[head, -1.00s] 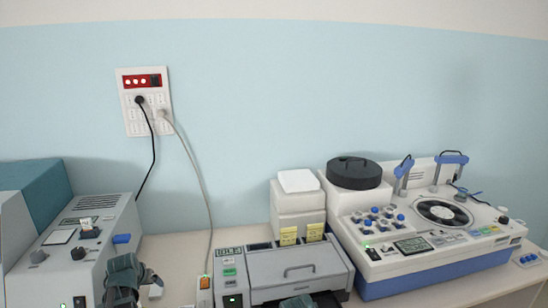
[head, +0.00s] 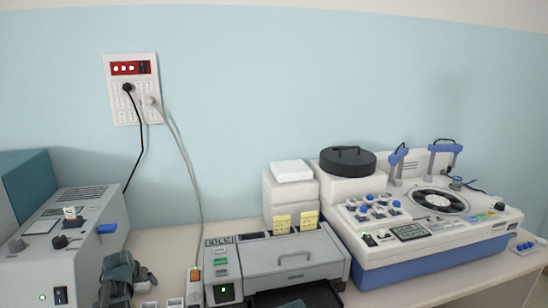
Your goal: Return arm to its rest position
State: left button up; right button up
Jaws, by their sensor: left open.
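My left gripper (head: 126,279), dark grey-green, shows at the bottom left, in front of the grey machine (head: 88,221). It is open, and I see nothing between its fingers. The lower part of its arm is cut off by the picture edge.
A large white and blue machine (head: 430,252) with a round dark rotor stands at the right. White boxes (head: 291,190) stand behind the printer-like machine. Cables hang from a wall socket panel (head: 133,90). A narrow bare table strip (head: 168,240) lies between the machines.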

pick_arm(q)
jog(key=shift+r, duration=0.1)
jog(key=shift+p+v, duration=0.9)
jog(key=p+v, duration=0.9)
jog(key=v, duration=0.2)
jog(key=b+x, duration=1.1)
jog(key=x, duration=0.2)
notch_tip(320, 180, up, 17)
jog(key=p, duration=1.7)
jog(key=shift+p, duration=0.3)
jog(key=shift+s+d+r, duration=0.1)
